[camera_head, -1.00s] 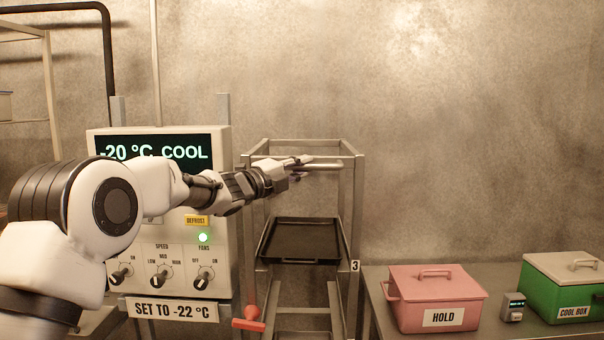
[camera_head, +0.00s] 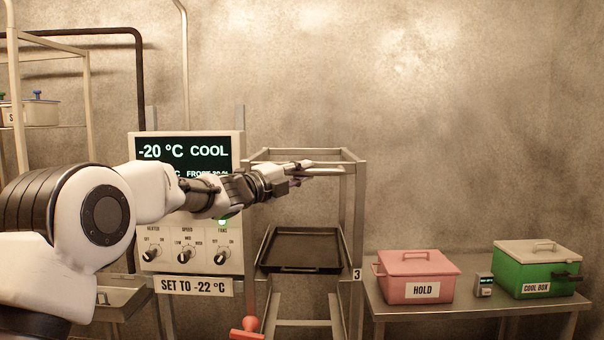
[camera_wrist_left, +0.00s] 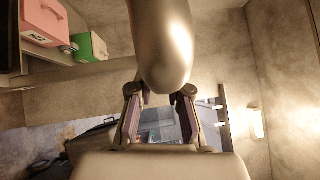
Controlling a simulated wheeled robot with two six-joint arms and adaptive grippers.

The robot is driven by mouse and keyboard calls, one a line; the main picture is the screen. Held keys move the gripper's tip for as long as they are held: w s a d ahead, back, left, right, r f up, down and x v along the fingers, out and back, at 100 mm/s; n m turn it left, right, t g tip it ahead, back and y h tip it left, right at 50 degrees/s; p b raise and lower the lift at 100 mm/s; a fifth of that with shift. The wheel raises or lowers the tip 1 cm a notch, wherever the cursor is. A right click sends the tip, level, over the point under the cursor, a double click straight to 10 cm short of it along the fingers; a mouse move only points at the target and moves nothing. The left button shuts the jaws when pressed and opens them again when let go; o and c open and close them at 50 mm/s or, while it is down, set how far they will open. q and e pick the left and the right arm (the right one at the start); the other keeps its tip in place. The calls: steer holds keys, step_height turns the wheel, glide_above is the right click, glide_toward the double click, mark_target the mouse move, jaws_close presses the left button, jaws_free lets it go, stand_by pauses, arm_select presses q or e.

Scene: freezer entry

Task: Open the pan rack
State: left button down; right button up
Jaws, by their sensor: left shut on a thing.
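The pan rack (camera_head: 359,215) is a tall metal frame marked "3", just right of the control panel. A black pan (camera_head: 300,249) lies on a shelf inside it. My left gripper (camera_head: 303,171) is shut on the rack's horizontal handle bar (camera_head: 330,172) near the top. In the left wrist view, the pale rounded bar (camera_wrist_left: 168,55) is close to the camera, over the gripper (camera_wrist_left: 162,95); the exact contact is hidden. My right gripper is not in view.
The control panel (camera_head: 190,220) reads -20 °C COOL. A red knob (camera_head: 248,329) sits low, left of the rack. A table (camera_head: 470,307) at the right bears a pink HOLD box (camera_head: 418,276), a small device (camera_head: 483,286) and a green COOL BOX (camera_head: 540,270).

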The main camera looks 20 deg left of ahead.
arm_select(q)
steer(key=shift+s+d, duration=0.1)
steer(key=shift+s, duration=0.15)
steer(key=c, duration=1.1)
jaws_free()
steer(key=shift+w, duration=0.15)
steer(key=v, duration=1.2)
steer(key=shift+f, duration=0.15)
